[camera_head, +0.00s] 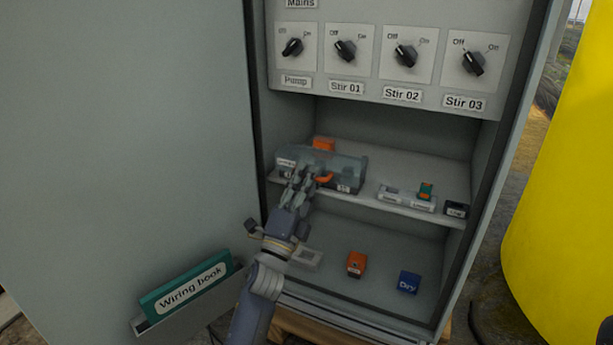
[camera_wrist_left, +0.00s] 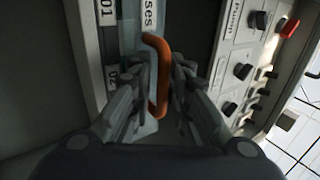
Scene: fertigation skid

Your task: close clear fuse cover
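The fuse block with its clear, grey-tinted cover (camera_head: 345,168) sits on the cabinet's middle shelf, at the left. An orange handle (camera_head: 324,179) is at its front; it also shows in the left wrist view (camera_wrist_left: 163,75). My left gripper (camera_head: 310,172) reaches up to the block from below and partly hides it. In the wrist view its fingertips (camera_wrist_left: 163,85) lie on both sides of the handle, close to it. Whether they press on it is unclear. How far the cover stands open is hard to tell.
The cabinet door (camera_head: 120,120) stands open at the left, with a wiring book (camera_head: 190,285) in its pocket. The knob panel (camera_head: 390,60) overhangs the shelf. Small modules (camera_head: 405,198) sit right on the shelf; orange (camera_head: 357,264) and blue (camera_head: 408,282) blocks lie below.

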